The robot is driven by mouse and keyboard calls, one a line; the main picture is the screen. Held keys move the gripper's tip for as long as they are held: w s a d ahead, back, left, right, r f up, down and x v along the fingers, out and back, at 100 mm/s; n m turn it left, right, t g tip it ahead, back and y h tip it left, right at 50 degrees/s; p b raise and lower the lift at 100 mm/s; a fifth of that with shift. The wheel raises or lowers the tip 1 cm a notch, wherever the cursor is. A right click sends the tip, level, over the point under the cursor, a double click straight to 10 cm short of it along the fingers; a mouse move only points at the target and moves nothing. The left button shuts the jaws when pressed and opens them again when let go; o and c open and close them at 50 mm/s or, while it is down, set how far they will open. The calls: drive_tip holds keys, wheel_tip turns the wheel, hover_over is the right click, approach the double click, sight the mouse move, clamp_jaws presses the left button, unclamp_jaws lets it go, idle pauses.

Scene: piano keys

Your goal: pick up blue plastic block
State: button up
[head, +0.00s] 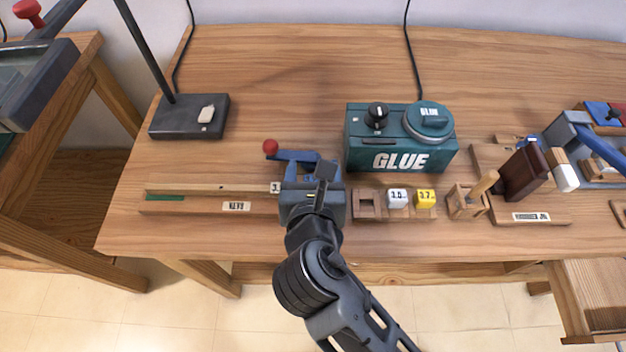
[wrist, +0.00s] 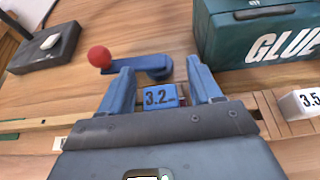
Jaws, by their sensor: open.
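The blue block (wrist: 160,97), marked "3.2", sits low between the two blue fingers of my gripper (wrist: 160,77) in the wrist view. The fingers are apart, one on each side of it, and I see no clear contact. In the head view my gripper (head: 307,174) is over the front of the table, left of the glue box, and its body hides most of the block's spot.
A blue lever with a red ball knob (head: 270,146) lies just behind my gripper. The green glue box (head: 400,140) stands close at right. White (head: 397,198) and yellow (head: 425,199) blocks sit right of my gripper. A wooden rail (head: 210,205) runs left.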

drive_tip(key=c, duration=1)
drive_tip(key=shift+c, duration=0.2)
